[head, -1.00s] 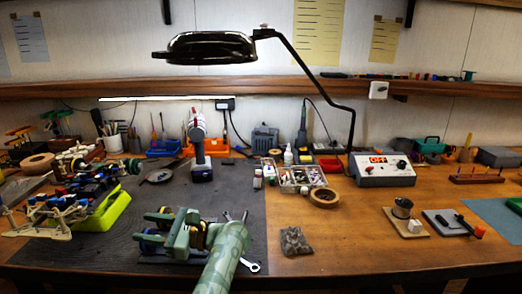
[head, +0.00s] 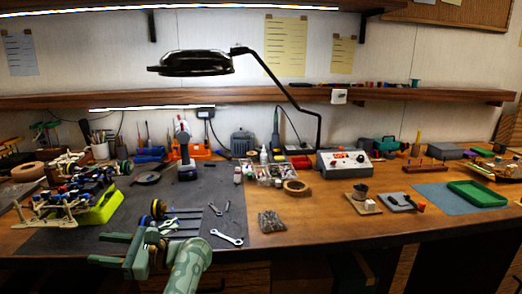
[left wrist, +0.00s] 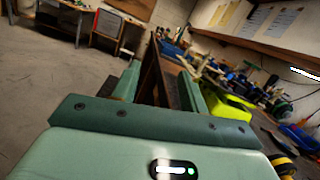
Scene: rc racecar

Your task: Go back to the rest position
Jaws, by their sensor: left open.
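My left gripper (head: 100,249) is at the front edge of the bench, fingers pointing left, open and empty. In the left wrist view its two green fingers (left wrist: 160,85) stand apart with the bench edge behind them. Part of that spot is hidden by my arm. My right gripper is not in view.
A racecar chassis on a stand (head: 60,213) and a bright green-yellow tray (head: 100,209) are at left. A parts bag (head: 271,222), tape roll (head: 296,187), power supply (head: 344,162) and green tray (head: 477,193) are to the right. A black lamp (head: 195,63) overhangs the bench.

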